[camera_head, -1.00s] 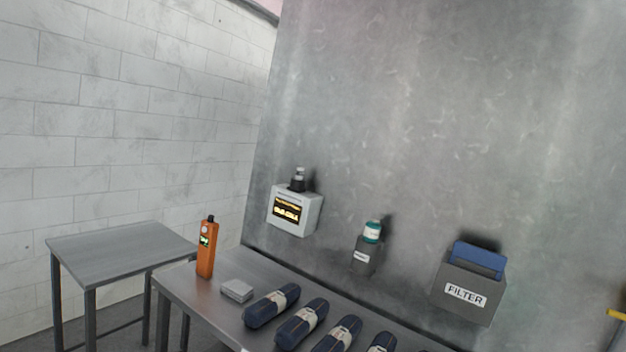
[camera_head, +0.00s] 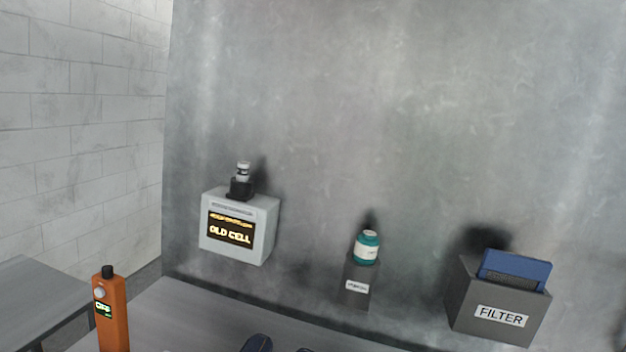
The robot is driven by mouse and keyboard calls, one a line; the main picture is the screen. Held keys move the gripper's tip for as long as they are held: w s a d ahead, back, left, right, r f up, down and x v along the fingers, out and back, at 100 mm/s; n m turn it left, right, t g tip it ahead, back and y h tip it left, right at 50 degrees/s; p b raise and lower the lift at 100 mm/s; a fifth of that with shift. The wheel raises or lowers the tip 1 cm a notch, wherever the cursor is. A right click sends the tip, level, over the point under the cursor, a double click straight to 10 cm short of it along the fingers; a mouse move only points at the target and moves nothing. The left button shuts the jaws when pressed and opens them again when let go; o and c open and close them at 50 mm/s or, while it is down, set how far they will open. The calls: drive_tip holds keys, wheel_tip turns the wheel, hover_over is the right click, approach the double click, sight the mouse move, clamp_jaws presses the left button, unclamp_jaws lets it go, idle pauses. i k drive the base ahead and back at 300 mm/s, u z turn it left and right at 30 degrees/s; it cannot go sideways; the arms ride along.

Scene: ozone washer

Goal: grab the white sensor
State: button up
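A small white and grey cylinder (camera_head: 243,171), which looks like the white sensor, stands upright in a black socket (camera_head: 240,188). The socket is on top of a light grey wall box (camera_head: 212,243) at left of centre, whose lit display reads "OLD CELL".
An orange handheld meter (camera_head: 113,318) stands at the lower left. A grey "FILTER" bin (camera_head: 473,292) holds a blue filter (camera_head: 519,270). A metal table (camera_head: 185,318) runs below.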

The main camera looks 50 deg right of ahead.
sight(243, 170)
drive_tip(key=z, duration=0.55)
drive_tip(key=i, duration=0.9)
drive_tip(key=z, duration=0.65)
drive_tip(key=k, duration=0.65)
drive_tip(key=u, duration=0.6)
drive_tip(key=k, duration=0.1)
drive_tip(key=z, duration=0.7)
drive_tip(key=i, duration=1.3)
drive_tip(key=u, duration=0.05)
